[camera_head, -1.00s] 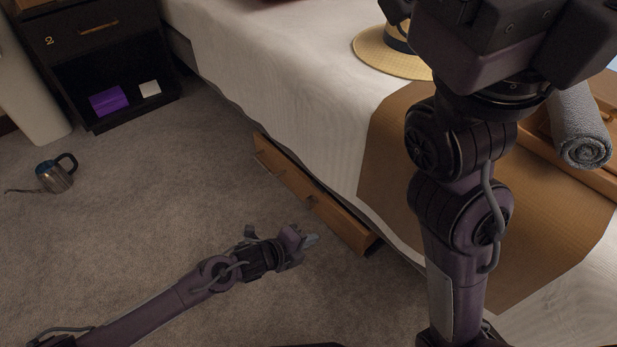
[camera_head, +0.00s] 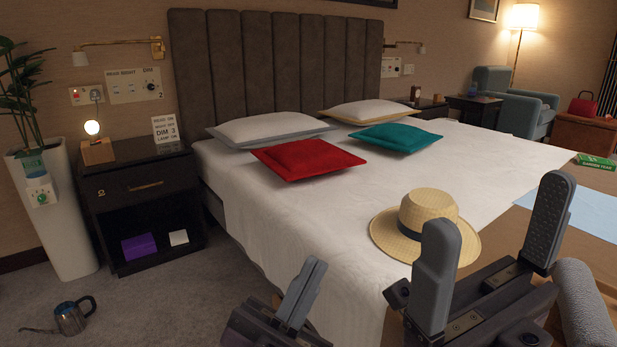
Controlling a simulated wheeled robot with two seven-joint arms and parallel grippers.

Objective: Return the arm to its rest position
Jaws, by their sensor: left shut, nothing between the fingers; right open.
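My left gripper (camera_head: 306,280) shows at the bottom middle in the head view, in front of the near side of the bed. Its fingers are together with nothing between them. My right gripper (camera_head: 498,212) is at the lower right, over the near part of the bed. Its two grey fingers point up and stand wide apart, with nothing between them. A straw hat (camera_head: 428,208) lies on the bed behind and to the left of the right gripper. Most of both arms is outside the view.
The bed (camera_head: 270,225) carries red (camera_head: 305,157) and teal (camera_head: 395,137) cushions. A grey rolled towel (camera_head: 582,305) is close beside my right gripper. A dark nightstand (camera_head: 140,187) stands at the left. A metal watering can (camera_head: 72,317) sits on the carpet at lower left, with clear floor beside it.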

